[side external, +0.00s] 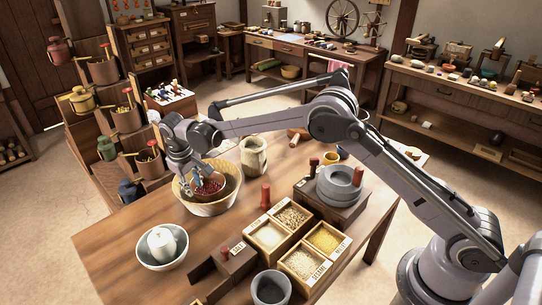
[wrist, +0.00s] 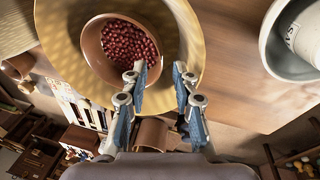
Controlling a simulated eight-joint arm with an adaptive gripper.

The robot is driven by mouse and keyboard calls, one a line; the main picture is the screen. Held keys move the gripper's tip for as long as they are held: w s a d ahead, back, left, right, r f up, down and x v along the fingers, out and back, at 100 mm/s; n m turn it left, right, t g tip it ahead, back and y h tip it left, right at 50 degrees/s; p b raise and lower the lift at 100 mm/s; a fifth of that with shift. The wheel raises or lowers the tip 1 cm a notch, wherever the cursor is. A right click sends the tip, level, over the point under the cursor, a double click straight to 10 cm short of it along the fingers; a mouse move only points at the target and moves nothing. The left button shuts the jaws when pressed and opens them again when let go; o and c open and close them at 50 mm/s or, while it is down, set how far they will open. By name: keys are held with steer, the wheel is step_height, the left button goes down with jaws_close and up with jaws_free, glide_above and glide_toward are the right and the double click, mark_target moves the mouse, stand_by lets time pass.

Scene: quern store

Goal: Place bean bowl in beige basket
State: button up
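The bean bowl (side external: 227,188) is brown and holds dark red beans. It sits inside the round beige basket (side external: 213,209) on the wooden table. In the wrist view the bowl (wrist: 92,62) lies within the yellowish ring of the basket (wrist: 190,32). My gripper (side external: 190,182) is over the left part of the basket, close to the bowl. In the wrist view my gripper's two fingers (wrist: 160,72) stand apart with a clear gap between them. The bowl's edge is near the left fingertip; whether they touch I cannot tell. The bowl's underside is hidden.
A pale bowl with a white container (side external: 161,243) stands at the front left. A beige jar (side external: 254,155) stands behind the basket. Grain boxes (side external: 268,236), a stone quern (side external: 339,184) and a red-topped peg (side external: 266,196) are to the right.

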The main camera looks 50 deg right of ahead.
steer(key=s+d+r+t, duration=0.1)
steer(key=s+d+r, duration=0.15)
steer(key=r, duration=0.55)
steer(key=s+d+r, duration=0.2)
steer(key=s+r, duration=0.2)
steer(key=r, duration=0.3)
steer(key=s+d+r+m+t+y, duration=0.1)
steer(key=s+d+r, duration=0.2)
steer(key=s, duration=0.1)
steer(key=s+d+r+t, duration=0.1)
steer(key=s+d+r, duration=0.1)
steer(key=s, duration=0.3)
steer(key=s+d+f+t, duration=0.1)
steer(key=s+d+f, duration=0.1)
steer(key=s, duration=0.7)
steer(key=s+d+f+m+t, duration=0.1)
steer(key=s+d+f, duration=0.1)
steer(key=s, duration=0.7)
steer(key=shift+d+f+t+y, duration=0.3)
steer(key=shift+d+f, duration=0.1)
steer(key=shift+d, duration=0.35)
steer(key=shift+w, duration=0.1)
